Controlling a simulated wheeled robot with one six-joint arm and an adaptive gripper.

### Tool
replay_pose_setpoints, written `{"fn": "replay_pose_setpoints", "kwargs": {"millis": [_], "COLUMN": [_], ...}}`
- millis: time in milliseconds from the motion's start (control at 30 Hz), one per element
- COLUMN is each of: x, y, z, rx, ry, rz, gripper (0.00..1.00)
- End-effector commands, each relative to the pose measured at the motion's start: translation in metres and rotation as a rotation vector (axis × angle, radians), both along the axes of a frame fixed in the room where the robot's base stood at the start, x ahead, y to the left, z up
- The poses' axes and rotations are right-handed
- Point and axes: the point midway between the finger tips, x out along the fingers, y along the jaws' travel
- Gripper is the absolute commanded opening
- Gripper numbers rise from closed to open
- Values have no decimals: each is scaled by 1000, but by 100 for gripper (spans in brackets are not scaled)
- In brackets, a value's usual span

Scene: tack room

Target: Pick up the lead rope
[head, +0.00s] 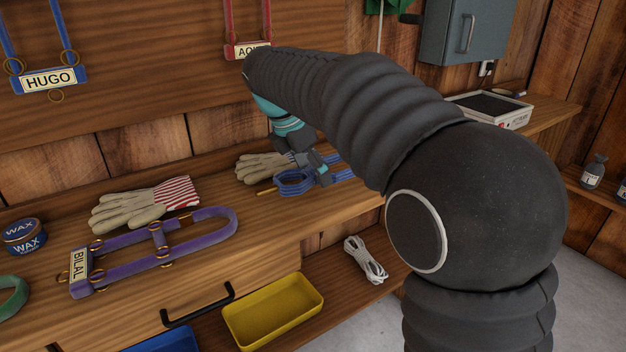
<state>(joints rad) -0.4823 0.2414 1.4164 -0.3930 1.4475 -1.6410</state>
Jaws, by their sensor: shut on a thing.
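A blue coiled rope-like bundle (291,186) with a brass-coloured end lies on the wooden bench top, near the back; it looks like the lead rope. My gripper (316,170) is over its right part, pointing down and shut on it. The bundle appears at bench height; I cannot tell whether it is clear of the surface. My arm covers part of the bench to its right. A white coiled cord (366,260) lies on the lower shelf, apart from my gripper.
Pale gloves (262,167) lie just behind the blue bundle. Striped-cuff gloves (140,205), a purple halter (160,250) and a wax tin (24,237) are farther left. A yellow tray (272,312) is below. Halters marked HUGO (50,80) and another hang on the wall.

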Motion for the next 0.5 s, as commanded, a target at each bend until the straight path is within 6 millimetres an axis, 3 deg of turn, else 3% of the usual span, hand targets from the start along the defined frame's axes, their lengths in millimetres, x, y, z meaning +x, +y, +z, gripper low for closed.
{"fn": "replay_pose_setpoints", "kwargs": {"millis": [67,500], "x": [0,-40], "y": [-1,-80], "z": [19,66], "rx": [2,1], "ry": [-5,-3], "rz": [-1,-4], "gripper": [28,28]}}
